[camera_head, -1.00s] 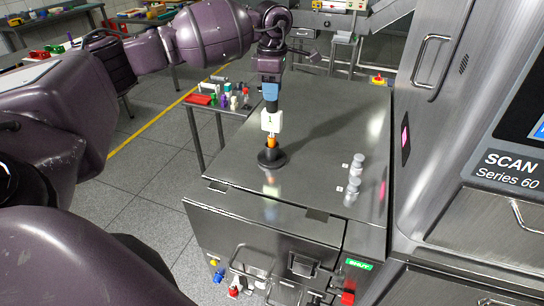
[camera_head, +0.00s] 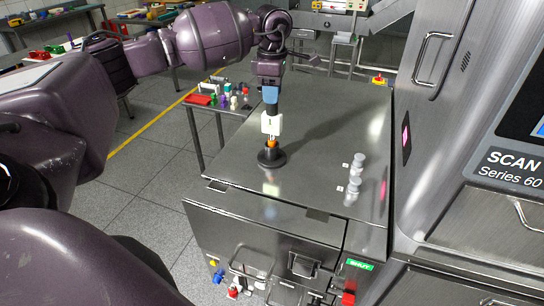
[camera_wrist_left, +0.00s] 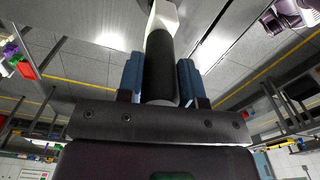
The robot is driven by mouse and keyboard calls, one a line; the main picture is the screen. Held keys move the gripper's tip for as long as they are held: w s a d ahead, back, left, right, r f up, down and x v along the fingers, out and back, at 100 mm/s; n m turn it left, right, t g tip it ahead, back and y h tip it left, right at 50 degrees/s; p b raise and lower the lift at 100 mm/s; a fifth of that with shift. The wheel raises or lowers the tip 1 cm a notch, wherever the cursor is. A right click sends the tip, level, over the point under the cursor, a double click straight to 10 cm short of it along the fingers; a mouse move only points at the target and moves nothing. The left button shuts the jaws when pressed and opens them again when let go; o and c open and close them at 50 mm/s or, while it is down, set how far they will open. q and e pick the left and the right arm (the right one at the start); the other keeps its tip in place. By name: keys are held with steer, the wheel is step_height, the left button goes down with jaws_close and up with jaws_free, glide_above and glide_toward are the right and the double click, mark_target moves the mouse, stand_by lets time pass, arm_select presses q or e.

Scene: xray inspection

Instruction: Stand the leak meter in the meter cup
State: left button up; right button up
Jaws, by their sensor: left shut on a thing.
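The leak meter has a white body (camera_head: 271,123), a dark handle above it and an orange tip below. My left gripper (camera_head: 270,93) is shut on the handle, with its blue fingers on either side, and holds the meter upright. The dark round meter cup (camera_head: 271,158) sits on the steel cabinet top directly below. The orange tip is at the cup's mouth; its lowest end is hidden there, and I cannot tell if it touches the bottom. In the left wrist view the handle (camera_wrist_left: 159,70) lies between the blue fingers. My right gripper is not in view.
A side table with a red tray (camera_head: 198,99) and small coloured items is behind left. The tall scan machine (camera_head: 465,110) borders the right. The cabinet top around the cup is clear.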

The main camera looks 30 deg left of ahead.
arm_select(q)
steer(key=shift+f+b, duration=0.35)
steer(key=shift+f, duration=0.2)
stand_by(0.8)
steer(key=o, duration=1.1)
step_height(320, 180, up, 11)
steer(key=shift+f+b, duration=0.1)
steer(key=shift+b, duration=0.25)
